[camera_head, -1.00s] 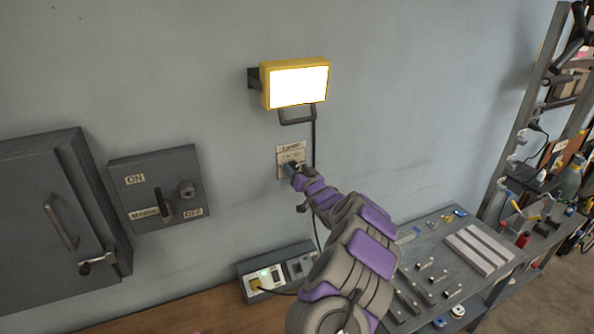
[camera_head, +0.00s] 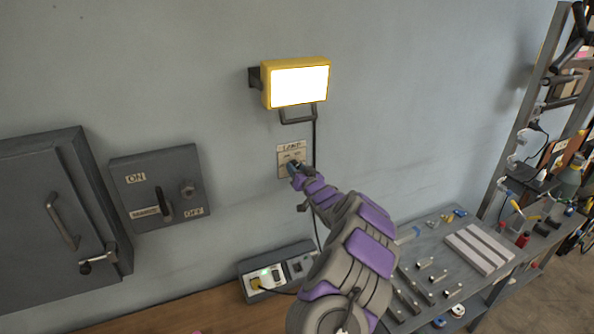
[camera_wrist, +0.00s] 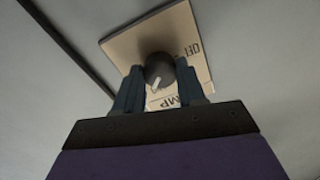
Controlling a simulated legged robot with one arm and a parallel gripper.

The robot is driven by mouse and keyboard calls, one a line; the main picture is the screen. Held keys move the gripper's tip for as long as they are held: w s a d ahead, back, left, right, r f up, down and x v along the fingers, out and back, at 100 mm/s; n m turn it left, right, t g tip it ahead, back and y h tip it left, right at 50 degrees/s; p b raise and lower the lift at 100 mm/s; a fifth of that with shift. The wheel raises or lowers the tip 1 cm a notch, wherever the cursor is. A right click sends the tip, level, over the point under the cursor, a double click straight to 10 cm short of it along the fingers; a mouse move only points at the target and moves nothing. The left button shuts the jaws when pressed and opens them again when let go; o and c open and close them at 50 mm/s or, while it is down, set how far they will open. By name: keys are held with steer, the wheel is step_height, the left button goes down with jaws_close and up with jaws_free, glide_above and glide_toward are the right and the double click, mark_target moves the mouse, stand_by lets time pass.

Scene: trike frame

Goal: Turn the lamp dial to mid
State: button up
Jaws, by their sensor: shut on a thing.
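The lamp dial (camera_wrist: 160,71) is a dark round knob with a pale pointer mark, on a beige plate (camera_wrist: 124,50) with partly hidden lettering. In the head view the plate (camera_head: 283,153) is on the wall under the lamp and reads "LAMP"; the dial there is hidden behind my gripper (camera_head: 292,169). In the wrist view my gripper (camera_wrist: 158,88) has its two dark blue fingers on either side of the dial, shut on it. The yellow-framed lamp (camera_head: 298,86) above is lit bright white.
A grey switch box (camera_head: 140,190) with ON and OFF labels and a grey cabinet (camera_head: 30,220) are at the left. A power strip (camera_head: 277,272) is below. A workbench (camera_head: 425,245) with tools and parts stands at the right. The wall around the plate is mostly bare.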

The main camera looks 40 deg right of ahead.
steer(key=shift+f+n+b, duration=0.1)
steer(key=shift+n+b, duration=1.15)
steer(key=shift+n, duration=0.55)
steer(key=o, duration=1.1)
steer(key=shift+d, duration=0.15)
steer(key=shift+c, duration=0.2)
steer(key=shift+s, duration=0.1)
steer(key=b+v, duration=0.1)
steer(key=v, duration=1.6)
steer(key=shift+a, duration=0.2)
